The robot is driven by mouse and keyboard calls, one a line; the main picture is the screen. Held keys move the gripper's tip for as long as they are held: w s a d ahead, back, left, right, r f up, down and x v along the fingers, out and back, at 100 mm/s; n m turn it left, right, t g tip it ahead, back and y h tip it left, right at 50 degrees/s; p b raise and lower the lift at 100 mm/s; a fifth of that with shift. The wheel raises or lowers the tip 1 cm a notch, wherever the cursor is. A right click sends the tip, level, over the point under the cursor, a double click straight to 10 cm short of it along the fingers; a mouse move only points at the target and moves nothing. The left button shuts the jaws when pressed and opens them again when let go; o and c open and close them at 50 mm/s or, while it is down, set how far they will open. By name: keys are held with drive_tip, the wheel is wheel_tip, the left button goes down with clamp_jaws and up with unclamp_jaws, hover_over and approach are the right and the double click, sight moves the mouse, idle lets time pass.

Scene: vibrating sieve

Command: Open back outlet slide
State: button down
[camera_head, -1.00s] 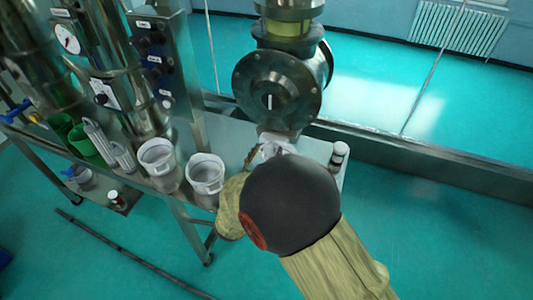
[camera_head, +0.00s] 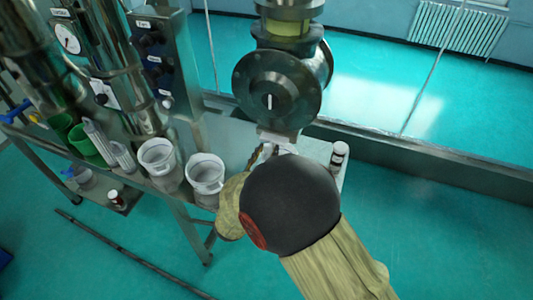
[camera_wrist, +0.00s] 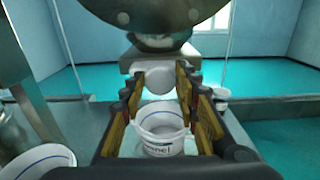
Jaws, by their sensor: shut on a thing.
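The vibrating sieve (camera_head: 277,90) is a steel machine with a round flanged front, standing at the table's back right. Beneath its flange, a grey slide plate (camera_head: 277,135) shows in the head view. In the wrist view the slide is a grey block (camera_wrist: 155,58) with a pale round handle (camera_wrist: 158,82) below it. My gripper (camera_wrist: 160,95) has its yellow-padded fingers on both sides of this handle and is shut on it. In the head view my gripper (camera_head: 276,149) is mostly hidden behind my own wrist.
Two white buckets (camera_head: 205,173) stand on the steel table left of my arm. A small white jar (camera_head: 339,155) stands at the table's right corner. A control panel (camera_head: 157,55) is at upper left.

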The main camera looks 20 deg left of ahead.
drive_tip(key=s, duration=0.6)
drive_tip(key=shift+s+a, duration=0.3)
drive_tip(key=c, duration=1.3)
unclamp_jaws()
drive_tip(key=shift+c, duration=0.2)
drive_tip(key=s+a, duration=0.1)
drive_tip(key=s, duration=1.1)
